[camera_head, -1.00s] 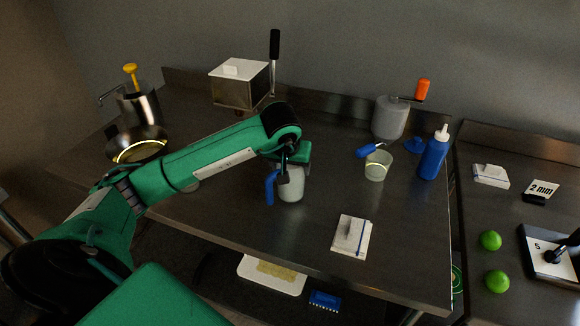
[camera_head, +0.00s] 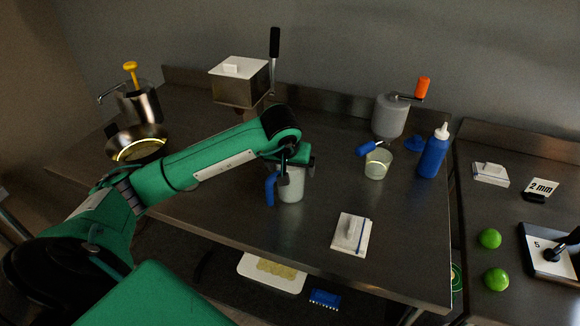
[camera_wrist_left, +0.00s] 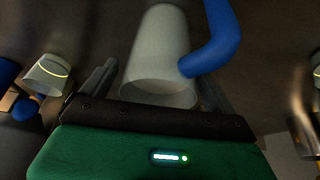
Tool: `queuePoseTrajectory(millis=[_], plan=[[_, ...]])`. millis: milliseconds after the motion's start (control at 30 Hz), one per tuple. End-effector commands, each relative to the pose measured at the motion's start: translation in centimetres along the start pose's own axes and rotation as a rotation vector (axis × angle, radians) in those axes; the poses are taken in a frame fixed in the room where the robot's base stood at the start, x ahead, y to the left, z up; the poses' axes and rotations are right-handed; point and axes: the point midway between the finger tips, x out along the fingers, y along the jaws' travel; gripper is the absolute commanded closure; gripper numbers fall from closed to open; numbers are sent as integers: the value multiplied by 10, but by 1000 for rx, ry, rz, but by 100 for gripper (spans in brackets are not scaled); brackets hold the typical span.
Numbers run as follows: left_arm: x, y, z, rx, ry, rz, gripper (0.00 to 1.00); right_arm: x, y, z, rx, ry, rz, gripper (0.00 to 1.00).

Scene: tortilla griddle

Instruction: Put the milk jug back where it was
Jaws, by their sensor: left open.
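The milk jug is a pale grey-white cup (camera_head: 292,186) with a blue handle (camera_head: 270,187). It stands upright on the steel table, in the middle of the head view. My left gripper (camera_head: 293,166) is at the jug's upper part, coming from above and behind it. In the left wrist view the jug (camera_wrist_left: 159,50) lies between the two spread fingers (camera_wrist_left: 155,92), with its blue handle (camera_wrist_left: 214,40) to the right. The fingers are open, and whether either touches the jug cannot be told. My right gripper is not in view.
A pan (camera_head: 137,147) stands at the left, and a steel box (camera_head: 241,84) behind.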

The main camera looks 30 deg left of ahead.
Motion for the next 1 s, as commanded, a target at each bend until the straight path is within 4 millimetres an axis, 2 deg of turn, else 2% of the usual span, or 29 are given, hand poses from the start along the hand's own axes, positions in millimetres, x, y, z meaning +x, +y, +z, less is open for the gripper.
queuePoseTrajectory(millis=[167,300,500,600,800,1000], plan=[[-26,0,-2,1,6,1,8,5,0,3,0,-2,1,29],[-57,0,-2,0,7,1,8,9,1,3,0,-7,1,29],[-95,0,-1,1,5,1,8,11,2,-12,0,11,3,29],[-108,0,-1,-1,3,2,8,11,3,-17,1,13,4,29],[-120,0,-1,0,1,0,8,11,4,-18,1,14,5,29],[-121,0,0,0,0,0,8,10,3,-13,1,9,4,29]])
